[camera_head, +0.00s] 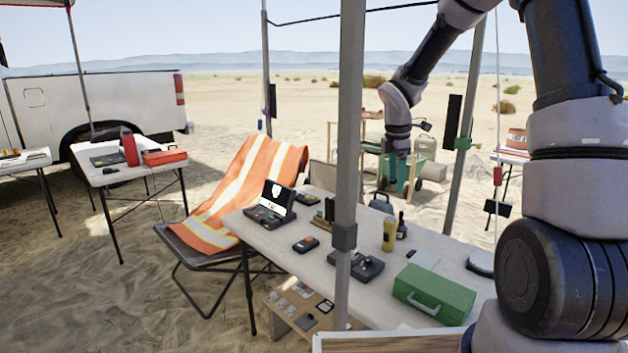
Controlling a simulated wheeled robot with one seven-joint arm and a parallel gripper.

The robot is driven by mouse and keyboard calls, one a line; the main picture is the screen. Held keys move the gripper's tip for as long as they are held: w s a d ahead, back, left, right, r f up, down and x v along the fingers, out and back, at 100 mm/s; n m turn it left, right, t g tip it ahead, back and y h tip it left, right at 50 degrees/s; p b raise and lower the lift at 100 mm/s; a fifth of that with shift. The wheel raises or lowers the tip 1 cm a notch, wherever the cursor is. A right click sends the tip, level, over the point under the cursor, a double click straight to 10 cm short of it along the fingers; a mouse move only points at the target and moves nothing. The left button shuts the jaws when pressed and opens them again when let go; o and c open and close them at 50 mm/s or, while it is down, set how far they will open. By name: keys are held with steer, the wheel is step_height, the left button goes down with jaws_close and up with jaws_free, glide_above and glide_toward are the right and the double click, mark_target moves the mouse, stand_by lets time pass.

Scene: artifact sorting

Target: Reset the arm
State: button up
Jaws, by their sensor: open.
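My gripper (401,176) hangs at the end of my arm, pointing down, above and behind the far part of the white folding table (290,232). Its fingers look apart, with nothing seen between them, though the green cart behind makes their outline hard to read. My arm comes in from the right edge, rises out of the top of the picture and bends down again to the wrist.
A tent pole (348,120) stands in front of the table. The table holds a green toolbox (433,294), a yellow flashlight (389,235), a dark bottle (402,228) and an open black case (270,205).

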steer(key=s+d+r+m+t, duration=0.2)
steer(key=s+r+m, duration=1.05)
steer(key=r, duration=0.25)
steer(key=s+r+m+t+y, duration=0.1)
steer(key=s+r+m, duration=0.2)
steer(key=s+m, duration=0.2)
steer(key=s+r+m+t+y, duration=0.2)
steer(key=s+m, duration=0.4)
steer(key=s, duration=0.3)
steer(key=shift+a+r+t, duration=0.3)
steer(key=shift+r, duration=0.2)
